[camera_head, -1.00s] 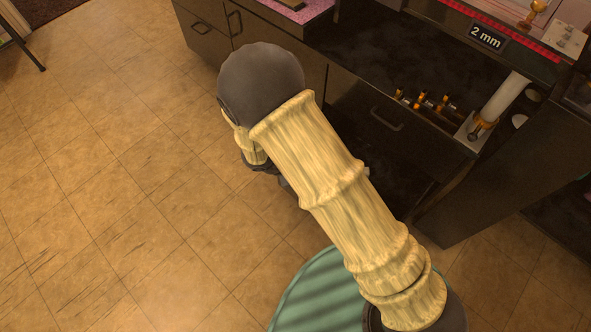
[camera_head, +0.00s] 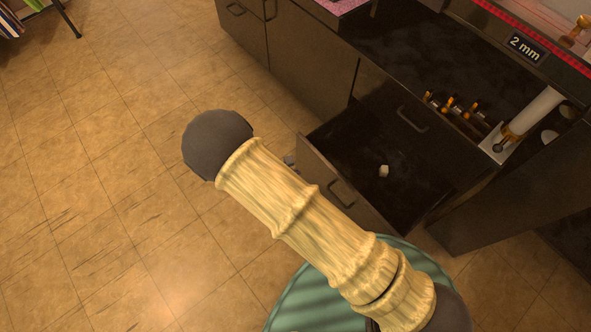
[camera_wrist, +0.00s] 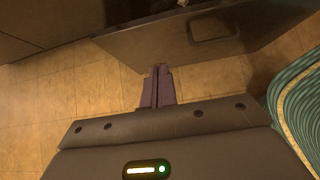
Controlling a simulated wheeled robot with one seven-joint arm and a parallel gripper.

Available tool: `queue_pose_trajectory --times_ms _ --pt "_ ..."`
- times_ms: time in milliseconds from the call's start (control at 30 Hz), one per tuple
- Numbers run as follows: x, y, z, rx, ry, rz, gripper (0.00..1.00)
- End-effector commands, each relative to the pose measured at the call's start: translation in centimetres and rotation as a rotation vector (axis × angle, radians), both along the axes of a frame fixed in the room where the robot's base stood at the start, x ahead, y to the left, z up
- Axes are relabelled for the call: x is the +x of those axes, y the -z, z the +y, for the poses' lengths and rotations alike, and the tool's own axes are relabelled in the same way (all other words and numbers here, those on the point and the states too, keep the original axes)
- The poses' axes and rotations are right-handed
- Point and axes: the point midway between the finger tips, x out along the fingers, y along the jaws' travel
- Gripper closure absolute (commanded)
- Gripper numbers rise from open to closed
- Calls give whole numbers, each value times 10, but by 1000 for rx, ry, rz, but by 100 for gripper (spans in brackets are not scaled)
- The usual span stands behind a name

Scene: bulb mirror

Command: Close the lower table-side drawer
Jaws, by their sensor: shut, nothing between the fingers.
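The lower drawer (camera_head: 318,166) is pulled out from the dark cabinet, and its inside shows in the head view. Its front panel bears a dark handle (camera_head: 341,193). A small pale object (camera_head: 383,171) lies inside. In the wrist view the drawer front (camera_wrist: 150,45) and its handle (camera_wrist: 213,26) are at the top. My gripper (camera_wrist: 161,70) is shut and empty, its fingertips close to the panel's edge, left of the handle. I cannot tell whether they touch it. In the head view my arm hides most of the gripper.
The upper drawer (camera_head: 412,118) above is shut. The countertop (camera_head: 400,40) holds small brass-coloured parts (camera_head: 455,105), a white cylinder (camera_head: 533,110) and a "2 mm" sign (camera_head: 527,47). A dark panel (camera_head: 510,190) stands right of the drawer. Tiled floor (camera_head: 110,200) is clear at left.

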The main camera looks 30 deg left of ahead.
Motion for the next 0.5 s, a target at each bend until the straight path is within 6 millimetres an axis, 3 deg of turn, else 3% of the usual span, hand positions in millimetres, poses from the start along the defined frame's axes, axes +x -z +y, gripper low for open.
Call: queue_pose_trajectory --times_ms 400,500 --pt "49 55 -21 0 4 -1 100" --pt "63 59 -26 2 5 -2 100"
